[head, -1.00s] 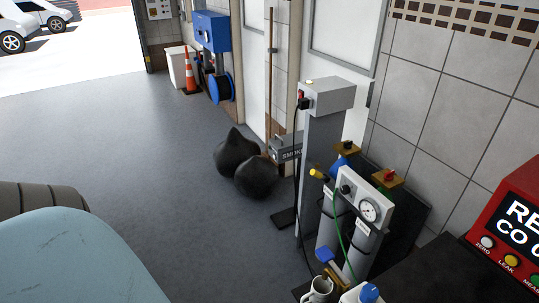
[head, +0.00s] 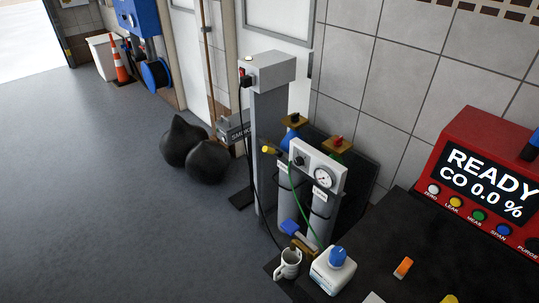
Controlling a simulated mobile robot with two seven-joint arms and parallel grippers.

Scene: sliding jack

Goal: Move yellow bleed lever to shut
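A yellow-tipped lever (head: 269,151) sticks out to the left of the pale gauge panel (head: 305,157), tilted slightly. The panel carries a round dial (head: 323,178) and a dark knob. I cannot tell from this distance whether the lever is at open or shut. The panel is in front of two grey cylinders with brass-coloured tops, one with a red knob (head: 338,141). A green hose runs down from the panel. Neither of my grippers is in view.
A red analyser (head: 484,170) reads READY on the dark bench at right.

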